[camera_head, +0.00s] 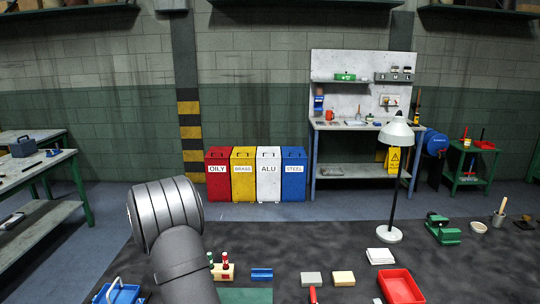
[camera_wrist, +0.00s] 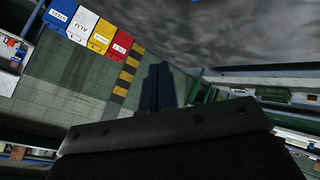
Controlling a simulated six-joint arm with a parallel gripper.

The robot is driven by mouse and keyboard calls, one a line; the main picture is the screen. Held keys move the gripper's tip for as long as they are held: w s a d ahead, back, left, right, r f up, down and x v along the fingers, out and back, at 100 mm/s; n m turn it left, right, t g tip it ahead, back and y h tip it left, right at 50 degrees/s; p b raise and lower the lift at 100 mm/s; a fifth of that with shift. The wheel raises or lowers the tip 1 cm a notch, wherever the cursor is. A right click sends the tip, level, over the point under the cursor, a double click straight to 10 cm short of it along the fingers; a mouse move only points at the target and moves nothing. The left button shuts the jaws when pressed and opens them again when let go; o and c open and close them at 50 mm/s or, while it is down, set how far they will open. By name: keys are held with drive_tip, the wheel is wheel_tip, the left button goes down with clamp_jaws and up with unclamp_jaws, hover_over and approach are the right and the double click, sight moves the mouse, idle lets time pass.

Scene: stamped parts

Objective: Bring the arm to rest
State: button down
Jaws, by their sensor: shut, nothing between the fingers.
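My gripper (camera_wrist: 158,88) shows in the wrist view, its two dark fingers closed together with nothing seen between them. It is in the air, pointing toward the wall and floor side of the room, touching nothing that I can see. In the head view my grey arm links rise at the left front of the dark bench (camera_head: 330,235); the gripper itself is out of that picture.
On the bench are a red tray (camera_head: 402,288), a white stack (camera_head: 380,257), a lamp (camera_head: 396,135), a green vise (camera_head: 442,231), a wooden peg block (camera_head: 222,272), a blue block (camera_head: 261,274) and a blue carrier (camera_head: 118,294). Coloured bins (camera_head: 243,175) stand behind.

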wheel_tip(320, 180, down, 5)
drive_tip(key=shift+r, duration=0.15)
drive_tip(key=shift+s+r, duration=0.1)
drive_tip(key=shift+f, duration=0.3)
wheel_tip(320, 180, up, 5)
wheel_tip(320, 180, down, 5)
drive_tip(key=shift+r, duration=0.55)
wheel_tip(320, 180, up, 5)
wheel_tip(320, 180, down, 6)
drive_tip(key=shift+r, duration=0.4)
